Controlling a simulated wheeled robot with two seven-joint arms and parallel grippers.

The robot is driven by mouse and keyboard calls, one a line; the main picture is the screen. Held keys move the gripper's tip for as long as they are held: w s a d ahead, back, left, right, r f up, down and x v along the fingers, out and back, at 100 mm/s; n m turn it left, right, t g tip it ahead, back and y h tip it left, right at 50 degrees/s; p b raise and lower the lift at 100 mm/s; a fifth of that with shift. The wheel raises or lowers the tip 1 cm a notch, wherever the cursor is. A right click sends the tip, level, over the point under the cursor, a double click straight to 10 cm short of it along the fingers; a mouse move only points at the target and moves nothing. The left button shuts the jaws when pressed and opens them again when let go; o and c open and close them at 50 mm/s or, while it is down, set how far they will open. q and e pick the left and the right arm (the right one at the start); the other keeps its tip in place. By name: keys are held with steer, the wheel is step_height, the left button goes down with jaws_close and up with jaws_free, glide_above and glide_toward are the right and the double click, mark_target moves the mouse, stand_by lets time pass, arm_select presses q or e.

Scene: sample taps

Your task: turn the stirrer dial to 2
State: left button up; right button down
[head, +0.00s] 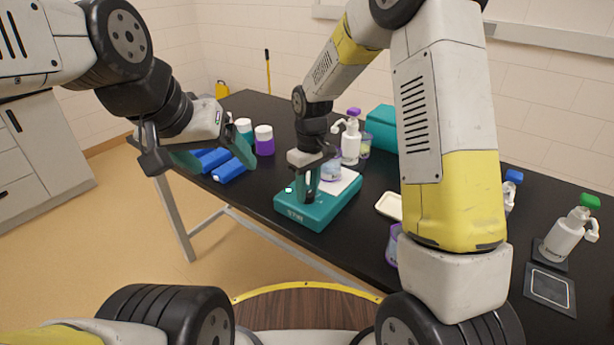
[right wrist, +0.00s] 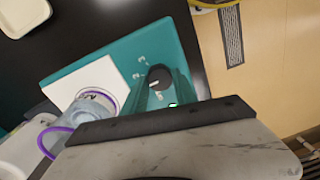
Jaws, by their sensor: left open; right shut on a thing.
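The teal stirrer (head: 318,213) stands on the black table, with a white top plate (head: 348,182) carrying a clear beaker (head: 331,171). A green light (right wrist: 172,104) glows beside the dial. My right gripper (head: 305,188) points down over the stirrer's front, its teal fingers shut around the dial, which they hide in the head view. My left gripper (head: 212,156) is open and empty, left of the stirrer at the table's edge.
Blue blocks (head: 230,170) and a purple-and-white jar (head: 264,140) stand left of the stirrer. A purple-topped dispenser (head: 351,136) and a teal box (head: 384,127) stand behind it. A white tray (head: 388,206) lies to the right. A green-topped dispenser (head: 568,234) is far right.

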mark_target(309, 192)
steer(key=shift+m, duration=2.2)
steer(key=c, duration=1)
jaws_free()
steer(key=shift+d, duration=0.1)
steer(key=shift+r, duration=0.1)
step_height(309, 192, up, 7)
steer(key=shift+w+d+f, duration=0.1)
steer(key=shift+w+d, duration=0.05)
steer(key=shift+r, duration=0.45)
